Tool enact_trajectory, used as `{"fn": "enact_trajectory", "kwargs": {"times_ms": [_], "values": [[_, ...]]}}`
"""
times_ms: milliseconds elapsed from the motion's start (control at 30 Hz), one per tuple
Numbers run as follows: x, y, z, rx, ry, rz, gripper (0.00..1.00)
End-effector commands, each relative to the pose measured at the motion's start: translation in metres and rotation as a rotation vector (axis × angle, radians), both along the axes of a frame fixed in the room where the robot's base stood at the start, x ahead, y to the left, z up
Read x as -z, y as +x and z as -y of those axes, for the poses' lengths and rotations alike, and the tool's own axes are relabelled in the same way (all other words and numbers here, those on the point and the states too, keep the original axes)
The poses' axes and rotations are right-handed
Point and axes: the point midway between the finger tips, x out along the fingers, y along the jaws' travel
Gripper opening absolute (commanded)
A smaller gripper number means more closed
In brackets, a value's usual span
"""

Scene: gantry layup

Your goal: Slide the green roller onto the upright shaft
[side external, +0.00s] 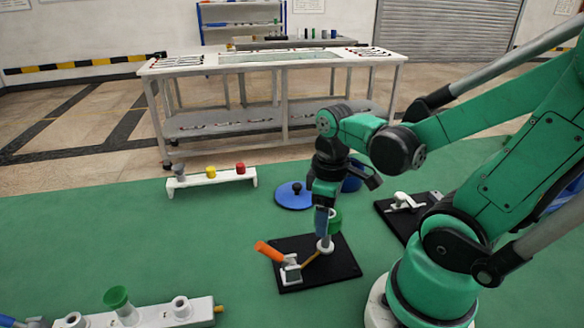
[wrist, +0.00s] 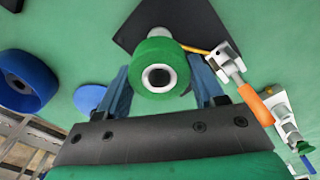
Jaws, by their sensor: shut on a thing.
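The green roller (wrist: 148,57) is between the two blue fingers of my gripper (wrist: 162,80) in the wrist view, with its dark bore and pale ring facing the camera. In the side external view, the roller (side external: 336,219) shows partly behind the fingers of my gripper (side external: 325,221), which is shut on it. The upright shaft (side external: 325,246) stands on a black plate (side external: 345,266) just below the roller. In the wrist view, a white part of the shaft (wrist: 159,32) shows beyond the roller's edge. I cannot tell whether the shaft is inside the bore.
An orange-handled clamp (side external: 270,251) sits on the plate beside the shaft. A blue disc (side external: 291,201) with a black knob lies behind. A white rack (side external: 212,179) and a front rack (side external: 160,317) hold parts. A black plate (side external: 388,210) with a white clamp lies right.

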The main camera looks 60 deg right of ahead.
Motion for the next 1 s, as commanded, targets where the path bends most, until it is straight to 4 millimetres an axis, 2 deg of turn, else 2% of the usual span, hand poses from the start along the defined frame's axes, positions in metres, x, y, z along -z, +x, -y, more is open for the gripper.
{"fn": "enact_trajectory", "kwargs": {"times_ms": [1000], "values": [[0.026,0.0,0.0,0.0,0.0,0.0,0.08]]}}
